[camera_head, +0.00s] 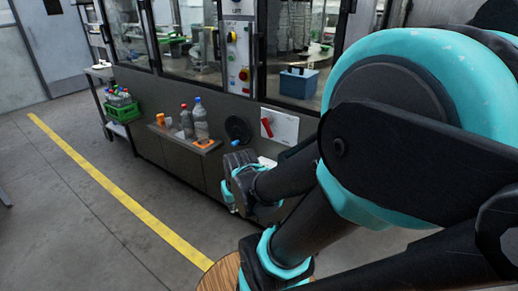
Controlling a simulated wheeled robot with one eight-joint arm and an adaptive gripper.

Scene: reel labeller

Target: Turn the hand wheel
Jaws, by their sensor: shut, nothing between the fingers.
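The hand wheel (238,129) is a small dark disc on the grey front of the machine, left of a white panel with a red switch handle. A small blue knob (236,143) shows at its lower edge. My gripper (238,159) is at the far end of my dark and teal arm, just below the wheel in the picture. It looks shut, with nothing seen in it. Its fingertips are hard to make out against the wrist, and I cannot tell whether it touches the wheel.
A small shelf (206,147) left of the wheel holds bottles (200,118) and orange items. A red switch (267,127) is right of the wheel. A green crate of bottles (122,108) stands farther left. The floor by the yellow line (120,194) is clear.

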